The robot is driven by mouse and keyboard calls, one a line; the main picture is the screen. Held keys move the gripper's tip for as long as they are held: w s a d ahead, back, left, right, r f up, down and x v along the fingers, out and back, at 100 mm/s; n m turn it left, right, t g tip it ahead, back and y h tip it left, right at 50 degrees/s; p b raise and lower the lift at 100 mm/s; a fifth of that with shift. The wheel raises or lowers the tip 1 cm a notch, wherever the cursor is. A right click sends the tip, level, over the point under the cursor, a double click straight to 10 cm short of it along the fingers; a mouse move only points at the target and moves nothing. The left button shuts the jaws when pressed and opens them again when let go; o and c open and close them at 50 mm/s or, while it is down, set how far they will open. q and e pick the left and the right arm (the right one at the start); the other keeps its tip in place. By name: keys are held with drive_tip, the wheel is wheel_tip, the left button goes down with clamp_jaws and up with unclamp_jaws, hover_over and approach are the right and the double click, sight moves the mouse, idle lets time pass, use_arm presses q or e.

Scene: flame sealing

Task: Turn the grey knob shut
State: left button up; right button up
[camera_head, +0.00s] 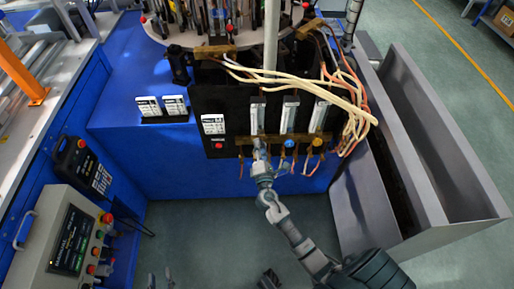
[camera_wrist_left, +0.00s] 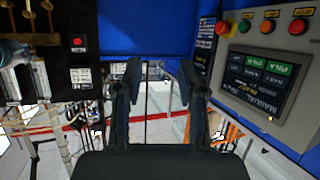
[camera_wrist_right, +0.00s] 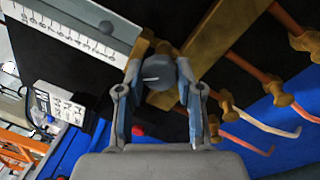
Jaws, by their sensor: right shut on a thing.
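The grey knob (camera_wrist_right: 157,72) sits on a brass fitting below the leftmost of three flow meters (camera_head: 257,115) on a black panel. My right gripper (camera_head: 260,160) reaches up to it and mostly hides it in the head view. In the right wrist view, the two fingers close around the knob from both sides, and a short white line shows on its face. The knob's exact turn is hard to judge. My left gripper (camera_wrist_left: 160,68) is open and empty, away from the panel, with its fingers spread in the left wrist view.
A blue knob (camera_head: 290,144) and an orange knob (camera_head: 317,142) sit to the right on the same brass bar. Pale hoses (camera_head: 345,105) loop at the panel's right. A control box (camera_head: 65,240) stands at the lower left, and a grey metal bin (camera_head: 440,170) at the right.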

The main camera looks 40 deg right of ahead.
use_arm(q)
wheel_tip(320, 180, up, 12)
drive_tip(key=d+t+h+b, duration=0.1)
drive_tip(key=t+b, duration=0.3)
drive_tip(key=t, duration=0.6)
drive_tip(key=shift+d+n+h+b, duration=0.15)
drive_tip(key=shift+n+h+b, duration=0.2)
drive_tip(key=shift+h, duration=0.25)
use_arm(e)
drive_tip(key=shift+f+m+g+h, duration=0.15)
drive_tip(key=shift+m+g+h, duration=0.1)
drive_tip(key=shift+m, duration=1.75)
drive_tip(key=shift+f+m+g+h, duration=0.15)
drive_tip(key=shift+m+h, duration=0.1)
drive_tip(key=shift+m, duration=1.75)
use_arm(q)
drive_tip(key=shift+s+f, duration=0.1)
use_arm(e)
drive_tip(key=o, duration=1)
drive_tip(key=shift+s, duration=0.1)
use_arm(q)
drive_tip(key=shift+d, duration=0.1)
use_arm(e)
drive_tip(key=shift+o, duration=0.8)
drive_tip(key=shift+d+r, duration=0.1)
drive_tip(key=shift+r, duration=0.05)
